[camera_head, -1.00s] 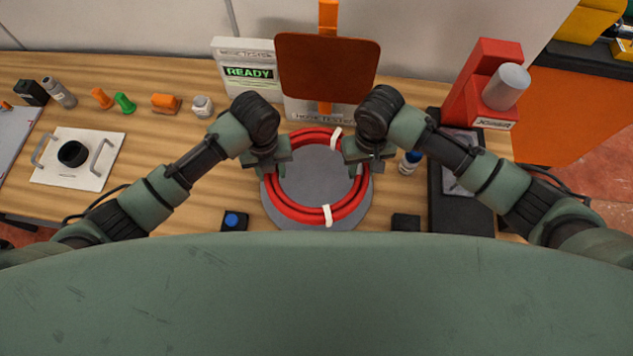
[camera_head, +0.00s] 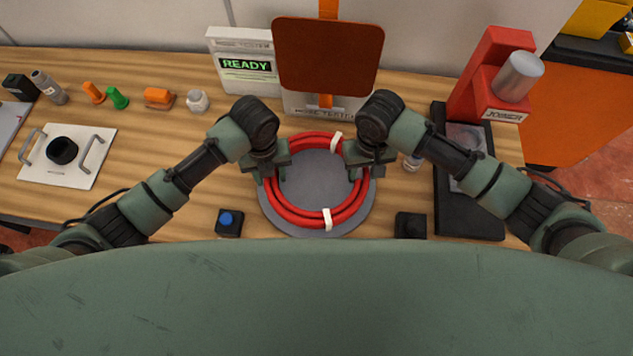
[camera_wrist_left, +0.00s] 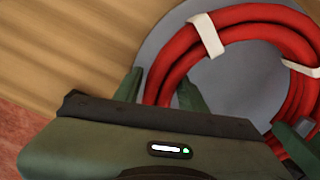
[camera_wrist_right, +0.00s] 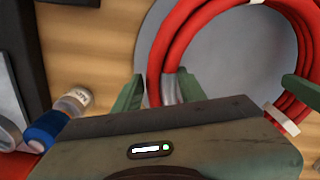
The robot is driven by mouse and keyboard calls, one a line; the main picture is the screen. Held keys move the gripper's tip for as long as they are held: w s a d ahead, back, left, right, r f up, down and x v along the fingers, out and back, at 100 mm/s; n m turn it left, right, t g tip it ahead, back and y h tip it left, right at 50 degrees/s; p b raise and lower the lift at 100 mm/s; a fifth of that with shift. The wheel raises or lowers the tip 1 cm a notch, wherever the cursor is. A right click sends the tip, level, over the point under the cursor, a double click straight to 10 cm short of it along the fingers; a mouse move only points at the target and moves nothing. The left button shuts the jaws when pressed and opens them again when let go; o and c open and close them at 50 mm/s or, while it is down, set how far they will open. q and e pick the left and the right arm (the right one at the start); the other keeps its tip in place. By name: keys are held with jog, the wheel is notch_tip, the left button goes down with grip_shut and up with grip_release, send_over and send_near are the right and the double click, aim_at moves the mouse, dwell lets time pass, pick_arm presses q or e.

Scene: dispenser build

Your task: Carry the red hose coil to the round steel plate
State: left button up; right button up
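The red hose coil (camera_head: 294,215), bound with white ties, is level over the round steel plate (camera_head: 318,184). Grey plate shows inside the ring and around its outer edge. I cannot tell whether the coil touches the plate. My left gripper (camera_head: 268,170) is shut on the coil's left side; the left wrist view shows hose (camera_wrist_left: 168,82) between its fingers (camera_wrist_left: 160,90). My right gripper (camera_head: 362,168) is shut on the coil's right side; hose (camera_wrist_right: 154,78) also runs between its fingers (camera_wrist_right: 157,90). The grippers hide parts of the coil's sides.
A hose tester (camera_head: 247,64) reading READY and a brown panel (camera_head: 327,57) stand behind. A red press-like device (camera_head: 490,75) and black base (camera_head: 463,215) are right. A blue-button box (camera_head: 229,223) and black block (camera_head: 410,225) sit near the front edge. A small bottle (camera_wrist_right: 75,100) is close to my right gripper.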

pick_arm(q)
jog(key=shift+o, duration=0.9)
jog(key=shift+w+a+r, duration=0.1)
pick_arm(e)
jog(key=shift+o, duration=0.9)
jog(key=shift+s+d, duration=0.1)
jog(key=shift+s, duration=0.05)
pick_arm(q)
jog(key=shift+d+r, duration=0.15)
jog(key=shift+d, duration=0.05)
notch_tip(320, 180, up, 11)
jog(key=shift+r, duration=0.1)
pick_arm(e)
jog(key=shift+a+r, duration=0.1)
jog(key=shift+a, duration=0.1)
pick_arm(q)
jog(key=shift+a+r, duration=0.1)
jog(key=shift+r, duration=0.1)
pick_arm(e)
notch_tip(320, 180, up, 12)
